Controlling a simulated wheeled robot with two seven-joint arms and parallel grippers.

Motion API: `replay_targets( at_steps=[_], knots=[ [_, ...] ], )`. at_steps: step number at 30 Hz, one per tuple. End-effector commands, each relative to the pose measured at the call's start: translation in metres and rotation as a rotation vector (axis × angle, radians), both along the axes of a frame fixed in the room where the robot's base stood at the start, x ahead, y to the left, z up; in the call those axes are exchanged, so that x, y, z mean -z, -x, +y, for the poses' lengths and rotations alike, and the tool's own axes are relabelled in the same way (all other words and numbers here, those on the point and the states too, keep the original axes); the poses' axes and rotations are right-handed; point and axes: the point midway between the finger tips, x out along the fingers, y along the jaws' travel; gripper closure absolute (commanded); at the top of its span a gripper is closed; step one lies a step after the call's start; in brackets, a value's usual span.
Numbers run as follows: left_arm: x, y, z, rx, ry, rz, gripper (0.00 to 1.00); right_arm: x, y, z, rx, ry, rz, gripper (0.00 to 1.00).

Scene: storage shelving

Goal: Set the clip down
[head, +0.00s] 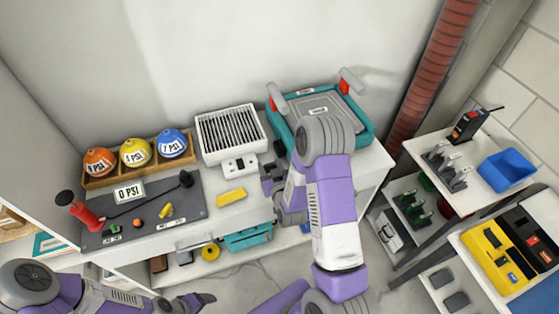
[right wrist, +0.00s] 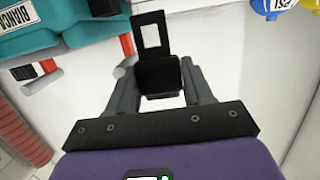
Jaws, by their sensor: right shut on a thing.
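A black clip (right wrist: 153,65) with a square opening in its upper plate shows in the right wrist view. My right gripper (right wrist: 156,85) is shut on it, with one finger on each side. In the head view my right gripper (head: 268,178) is over the right part of the white worktop (head: 236,211), partly hidden by my own arm. The clip cannot be told apart from the dark fingers there. My left gripper (head: 200,301) is low at the bottom edge, away from the worktop items. Its opening is too small to read.
A teal tray (head: 366,136) with red-based handles stands right of a white grille box (head: 231,134). A yellow block (head: 231,197) lies on the worktop left of my right gripper. A grey board (head: 152,238) with a red pump (head: 87,215) and colored balls stand further left.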

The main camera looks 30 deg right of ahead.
Motion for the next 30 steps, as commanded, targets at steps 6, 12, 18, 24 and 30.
replay_targets(
  at_steps=[6, 12, 18, 24, 30],
  knots=[
    [0.01, 0.0, 0.0, 0.0, 0.0, 0.0, 0.24, 0.039, 0.0, 0.0, 0.0, 0.0, 0.002, 0.79],
    [0.014, 0.0, 0.0, 0.0, 0.0, 0.0, 0.24, 0.055, 0.0, 0.0, 0.0, -0.001, 0.003, 0.79],
    [0.019, 0.0, 0.0, 0.0, 0.0, 0.0, 0.24, 0.079, 0.0, 0.0, 0.0, 0.0, 0.002, 0.79],
    [0.018, 0.0, 0.0, 0.0, 0.0, 0.0, 0.24, 0.078, 0.0, 0.0, 0.0, 0.0, 0.0, 0.79],
    [0.023, 0.0, 0.0, 0.0, 0.0, 0.0, 0.24, 0.082, 0.0, 0.0, 0.001, 0.0, 0.001, 0.46]
  ],
)
